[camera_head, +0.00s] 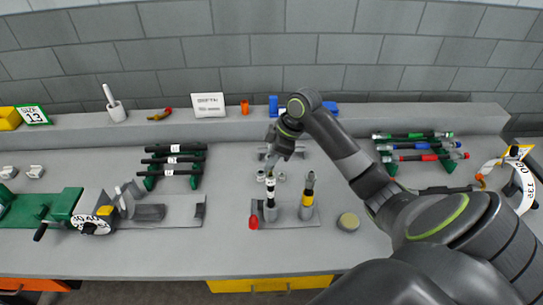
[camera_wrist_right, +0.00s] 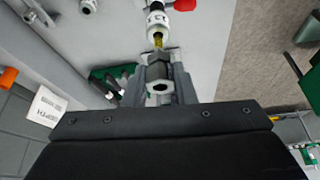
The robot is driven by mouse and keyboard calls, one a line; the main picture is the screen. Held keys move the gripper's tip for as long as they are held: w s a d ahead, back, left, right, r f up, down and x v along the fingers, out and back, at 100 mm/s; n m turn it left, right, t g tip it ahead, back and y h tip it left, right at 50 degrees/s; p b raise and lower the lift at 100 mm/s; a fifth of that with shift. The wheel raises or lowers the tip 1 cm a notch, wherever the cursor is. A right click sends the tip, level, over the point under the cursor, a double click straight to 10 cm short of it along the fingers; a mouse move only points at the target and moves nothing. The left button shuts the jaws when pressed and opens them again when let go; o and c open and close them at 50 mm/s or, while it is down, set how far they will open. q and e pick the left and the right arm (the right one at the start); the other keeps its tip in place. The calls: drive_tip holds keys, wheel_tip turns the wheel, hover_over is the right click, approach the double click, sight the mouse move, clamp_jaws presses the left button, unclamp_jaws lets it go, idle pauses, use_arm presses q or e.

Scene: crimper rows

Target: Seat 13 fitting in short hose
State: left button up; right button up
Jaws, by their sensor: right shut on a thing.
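My right gripper (camera_head: 272,150) is shut on a metal fitting with a hex body; the fitting (camera_wrist_right: 159,86) shows between the fingers in the right wrist view. Its brass-coloured stem (camera_wrist_right: 157,41) points at the end of the short hose. The short hose (camera_head: 270,188) is black with a white label and stands upright in the grey holder (camera_head: 287,221) below the gripper. It also shows in the right wrist view (camera_wrist_right: 157,20). The stem is at the hose mouth; how far it goes in, I cannot tell. My left gripper is not in view.
An upright tool with a yellow band (camera_head: 308,190) and a red piece (camera_head: 253,222) are close to the hose. Loose fittings (camera_head: 281,177) lie behind.

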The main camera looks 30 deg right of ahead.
drive_tip(key=shift+f+b, duration=0.85)
drive_tip(key=shift+f, duration=0.95)
drive_tip(key=o, duration=1.1)
drive_tip(key=shift+b+v, duration=1.8)
drive_tip(key=shift+v, duration=6.9)
drive_tip(key=shift+d, duration=0.15)
